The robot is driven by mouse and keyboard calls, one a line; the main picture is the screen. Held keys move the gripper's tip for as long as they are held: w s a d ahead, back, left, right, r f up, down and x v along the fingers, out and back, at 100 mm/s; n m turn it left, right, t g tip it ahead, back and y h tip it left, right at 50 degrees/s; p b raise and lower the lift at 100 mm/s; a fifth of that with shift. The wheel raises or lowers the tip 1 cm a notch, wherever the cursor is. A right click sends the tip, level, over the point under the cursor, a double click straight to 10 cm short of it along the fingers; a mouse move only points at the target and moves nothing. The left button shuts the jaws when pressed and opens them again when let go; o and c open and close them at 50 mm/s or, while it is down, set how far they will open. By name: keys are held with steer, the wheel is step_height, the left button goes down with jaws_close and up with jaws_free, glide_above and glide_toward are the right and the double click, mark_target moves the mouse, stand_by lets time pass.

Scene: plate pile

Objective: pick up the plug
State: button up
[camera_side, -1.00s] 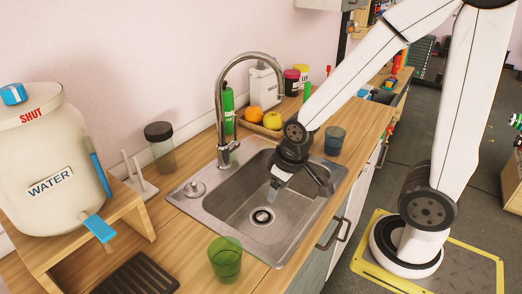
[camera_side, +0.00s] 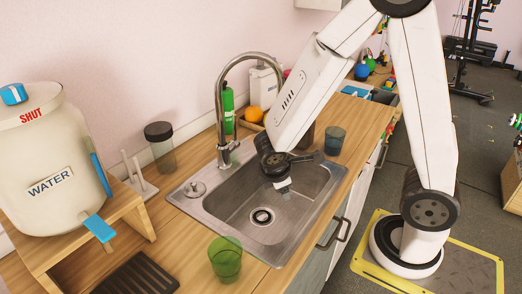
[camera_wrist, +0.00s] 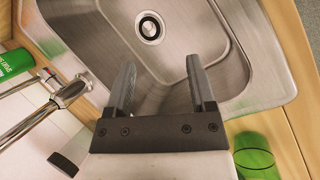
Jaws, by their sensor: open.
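The plug (camera_side: 197,188) is a small round metal disc with a raised knob, lying on the left ledge of the steel sink (camera_side: 231,236). My gripper (camera_side: 284,190) is above the sink basin, to the right of the plug and clear of it. In the wrist view its two grey fingers (camera_wrist: 160,85) are apart with nothing between them. The round drain (camera_side: 262,217) lies in the basin floor and also shows in the wrist view (camera_wrist: 149,28). I cannot make out the plug in the wrist view.
The tall curved tap (camera_side: 219,110) rises behind the sink. A green cup (camera_side: 225,259) stands at the front left and a blue cup (camera_side: 335,140) at the right. A dark-lidded jar (camera_side: 161,150) and a water tank (camera_side: 50,165) stand left.

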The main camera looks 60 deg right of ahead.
steer(key=w+d+n+t+h, duration=0.1)
steer(key=w+n+t+h, duration=0.1)
steer(key=w+n+h, duration=0.3)
steer(key=n+t+y, duration=0.6)
steer(key=n+t, duration=0.4)
steer(key=n, duration=0.7)
glide_toward(194, 184)
steer(key=w+f, duration=0.1)
steer(key=w, duration=0.1)
steer(key=shift+w+d+f, duration=0.15)
steer(key=shift+w+d, duration=0.15)
steer(key=shift+x, duration=1.25)
steer(key=shift+w+d, duration=0.1)
steer(key=shift+d, duration=0.05)
steer(key=shift+x, duration=2.5)
